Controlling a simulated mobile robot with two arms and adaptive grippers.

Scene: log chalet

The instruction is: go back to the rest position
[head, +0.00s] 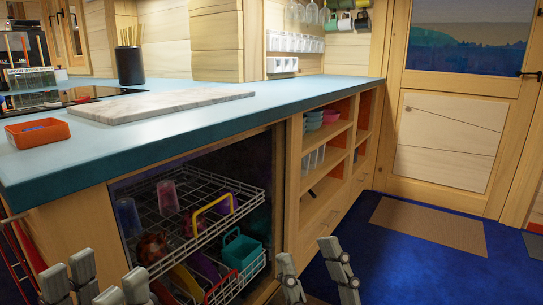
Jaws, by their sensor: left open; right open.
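My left gripper (96,284) is at the bottom left of the head view, in front of the counter's cabinet. Its fingers are apart, with nothing visible between them. My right gripper (315,272) is at the bottom middle, over the blue floor in front of the shelves. Its fingers are spread wide and it holds nothing. Both arms are mostly out of the picture below. Neither gripper appears to touch anything.
A blue counter (285,95) carries a marble board (160,104), an orange tray (38,133) and a dark utensil pot (130,66). Below it a dish rack (225,222) with cups and dishes stands open. Blue floor (395,270) is free at right, before a brown mat (428,225).

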